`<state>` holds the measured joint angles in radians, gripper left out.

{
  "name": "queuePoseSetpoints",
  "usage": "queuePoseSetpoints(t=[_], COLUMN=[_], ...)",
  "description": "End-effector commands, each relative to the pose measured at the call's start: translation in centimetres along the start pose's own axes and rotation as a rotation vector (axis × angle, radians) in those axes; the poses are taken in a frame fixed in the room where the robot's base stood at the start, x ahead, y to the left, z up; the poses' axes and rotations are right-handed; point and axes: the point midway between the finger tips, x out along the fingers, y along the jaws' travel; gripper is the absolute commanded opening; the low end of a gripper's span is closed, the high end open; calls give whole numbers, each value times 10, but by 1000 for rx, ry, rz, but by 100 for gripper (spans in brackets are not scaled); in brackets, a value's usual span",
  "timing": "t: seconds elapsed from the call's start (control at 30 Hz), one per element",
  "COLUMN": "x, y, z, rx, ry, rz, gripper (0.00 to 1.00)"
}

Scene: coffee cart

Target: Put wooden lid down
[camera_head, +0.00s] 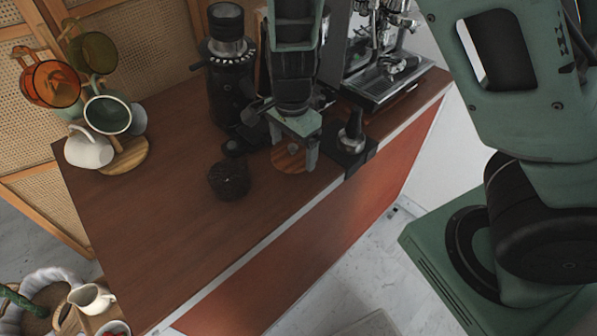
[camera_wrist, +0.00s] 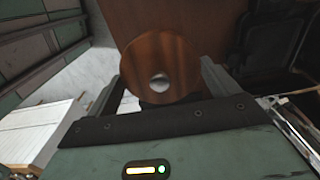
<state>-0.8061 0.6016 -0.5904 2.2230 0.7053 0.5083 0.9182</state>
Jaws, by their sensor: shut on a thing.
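The round wooden lid (camera_head: 283,160) is at my gripper (camera_head: 293,149), near the front edge of the brown counter (camera_head: 165,215). In the wrist view the lid (camera_wrist: 160,50) is a reddish-brown disc with a small pale knob (camera_wrist: 160,83). My gripper (camera_wrist: 160,88) is shut on the lid, with the knob between its fingers. Its fingers point down at the counter in the head view. I cannot tell whether the lid's underside touches the counter. A dark round container (camera_head: 229,180), seemingly full of coffee beans, stands open to the left of the lid.
A black grinder (camera_head: 229,85) stands behind, and the espresso machine (camera_head: 385,75) is at the back right. A tamper (camera_head: 351,132) stands on a black base close right of my gripper. A mug tree with cups (camera_head: 108,114) is at left. The front-left counter is clear.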

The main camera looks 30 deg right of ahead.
Motion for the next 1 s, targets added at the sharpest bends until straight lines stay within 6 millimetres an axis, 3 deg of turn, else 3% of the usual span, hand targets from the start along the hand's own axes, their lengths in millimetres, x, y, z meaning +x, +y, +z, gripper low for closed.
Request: queuePoseSetpoints(t=[0.1,0.47,0.9,0.93,0.97,1.0], x=[20,61,68,68,67,67], y=[1,0,0,0,0,0], z=[-1,-1,0,0,0,0], rx=[3,2,1,1,1,1], ry=[1,0,0,0,0,0], rz=[2,0,-1,-1,-1,-1], gripper=[65,65,65,90,98,100])
